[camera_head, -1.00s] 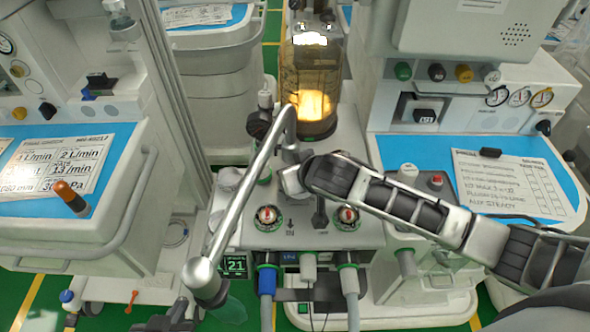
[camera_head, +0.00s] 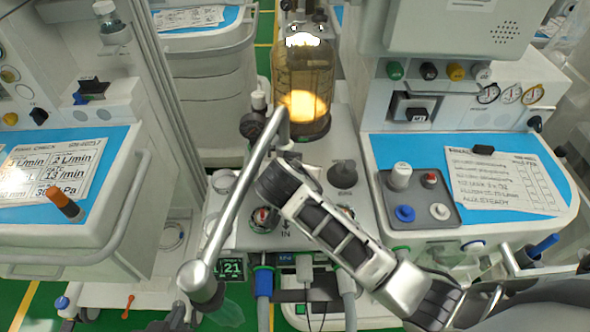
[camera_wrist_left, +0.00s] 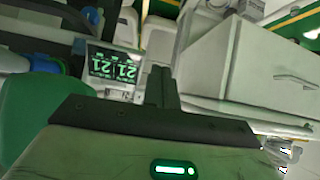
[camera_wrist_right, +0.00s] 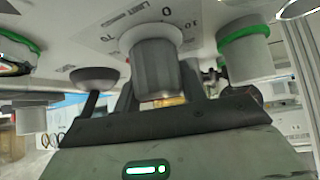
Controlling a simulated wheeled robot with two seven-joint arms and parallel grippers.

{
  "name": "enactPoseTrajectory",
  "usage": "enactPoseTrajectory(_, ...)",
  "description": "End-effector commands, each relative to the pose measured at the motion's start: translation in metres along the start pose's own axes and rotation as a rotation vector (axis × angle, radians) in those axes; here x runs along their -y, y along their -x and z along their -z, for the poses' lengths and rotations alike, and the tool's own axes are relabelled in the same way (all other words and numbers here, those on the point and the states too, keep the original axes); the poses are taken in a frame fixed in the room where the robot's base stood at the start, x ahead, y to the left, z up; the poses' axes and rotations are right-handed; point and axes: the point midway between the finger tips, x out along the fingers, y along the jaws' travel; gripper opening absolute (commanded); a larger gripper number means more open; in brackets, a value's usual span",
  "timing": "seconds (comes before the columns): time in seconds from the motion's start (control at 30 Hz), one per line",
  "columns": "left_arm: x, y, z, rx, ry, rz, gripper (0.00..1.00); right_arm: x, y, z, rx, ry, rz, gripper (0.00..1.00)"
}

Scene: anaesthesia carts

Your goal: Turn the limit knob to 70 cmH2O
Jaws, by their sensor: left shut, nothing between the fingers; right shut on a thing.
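In the right wrist view, a grey ribbed knob (camera_wrist_right: 156,60) stands out from a pale panel (camera_wrist_right: 100,25) with a scale printed around it. I read a 0 beside the knob and what looks like 70 to its left; the knob's pointer cannot be made out. My right gripper (camera_wrist_right: 157,88) is shut on this knob, one finger on each side. In the head view my right wrist hides that grip. My left gripper (camera_wrist_left: 162,87) is shut and empty, with a screen reading 21 21 (camera_wrist_left: 112,67) beyond it; it shows dark at the bottom left of the head view (camera_head: 172,320).
A glowing glass canister (camera_head: 303,85) stands behind the knob area. A silver tube (camera_head: 240,200) slants down in front. A small tray (camera_head: 385,188) of coloured parts lies on the right cart. Hoses (camera_head: 264,285) hang below the panel. The left cart (camera_head: 75,240) is close.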

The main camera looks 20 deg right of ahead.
Motion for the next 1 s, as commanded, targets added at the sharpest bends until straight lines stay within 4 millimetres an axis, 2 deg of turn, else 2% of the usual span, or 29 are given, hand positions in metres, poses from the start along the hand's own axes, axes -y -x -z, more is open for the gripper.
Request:
enactPoseTrajectory(0.47, 0.002, 0.000, 0.001, -0.002, 0.000, 0.003, 0.00, -0.002, -0.001, 0.001, -0.003, -0.006, -0.012, 0.18)
enactPoseTrajectory(0.5, 0.002, 0.000, 0.001, -0.002, 0.000, 0.004, 0.00, -0.001, -0.001, 0.001, -0.003, -0.006, -0.011, 0.52)
enactPoseTrajectory(0.53, 0.002, 0.000, 0.001, -0.002, 0.000, 0.004, 0.00, -0.001, -0.001, 0.001, -0.003, -0.006, -0.011, 0.60)
enactPoseTrajectory(0.57, 0.002, 0.000, 0.001, -0.002, 0.000, 0.004, 0.00, -0.001, -0.001, 0.001, -0.003, -0.006, -0.011, 0.63)
enactPoseTrajectory(0.87, 0.002, 0.000, 0.001, -0.002, 0.000, 0.003, 0.00, 0.000, 0.001, 0.001, -0.002, -0.006, -0.007, 0.63)
enactPoseTrajectory(1.0, 0.002, 0.000, 0.001, -0.002, 0.000, 0.003, 0.00, 0.006, 0.011, 0.003, -0.001, -0.004, -0.001, 0.63)
